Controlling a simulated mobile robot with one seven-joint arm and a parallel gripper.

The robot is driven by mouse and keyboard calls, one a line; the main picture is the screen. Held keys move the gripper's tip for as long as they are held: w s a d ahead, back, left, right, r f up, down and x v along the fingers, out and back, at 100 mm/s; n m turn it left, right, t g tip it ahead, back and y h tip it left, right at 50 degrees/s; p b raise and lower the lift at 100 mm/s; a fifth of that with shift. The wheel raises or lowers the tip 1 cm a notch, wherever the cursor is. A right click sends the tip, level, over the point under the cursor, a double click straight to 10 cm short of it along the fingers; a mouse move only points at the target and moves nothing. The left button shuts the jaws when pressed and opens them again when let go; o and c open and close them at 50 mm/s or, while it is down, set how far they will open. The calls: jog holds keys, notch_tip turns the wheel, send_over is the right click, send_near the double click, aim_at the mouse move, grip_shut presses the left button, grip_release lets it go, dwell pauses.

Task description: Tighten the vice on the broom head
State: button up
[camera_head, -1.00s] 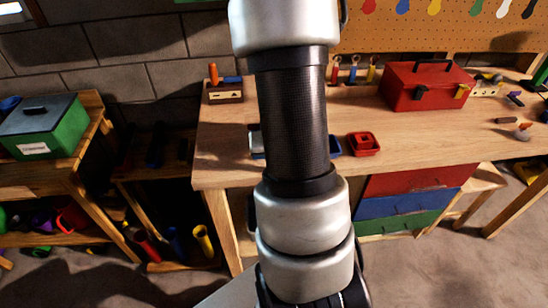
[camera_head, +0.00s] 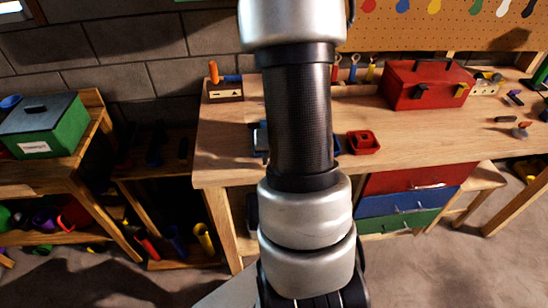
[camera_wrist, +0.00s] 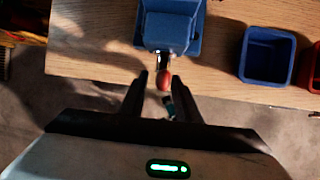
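The blue vice (camera_wrist: 168,28) sits at the bench's front edge in the wrist view. Its screw points toward me, with a red knob (camera_wrist: 164,79) near the end of the handle. In the head view my arm hides most of the vice; a blue piece (camera_head: 260,140) shows left of the arm. My gripper (camera_wrist: 160,77) is open, with one finger on each side of the red knob and gaps visible between. A small dark teal piece (camera_wrist: 169,106) shows lower between the fingers. I cannot make out the broom head.
The wooden workbench (camera_head: 225,150) holds a red toolbox (camera_head: 428,86), a red bin (camera_head: 364,142) and a blue bin (camera_wrist: 267,54) to the vice's right. Colored drawers (camera_head: 410,203) lie under the bench. A green box (camera_head: 45,128) stands on the left shelf unit.

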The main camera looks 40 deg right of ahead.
jog(key=p+v, duration=0.7)
jog(key=v, duration=1)
jog(key=shift+r, duration=0.2)
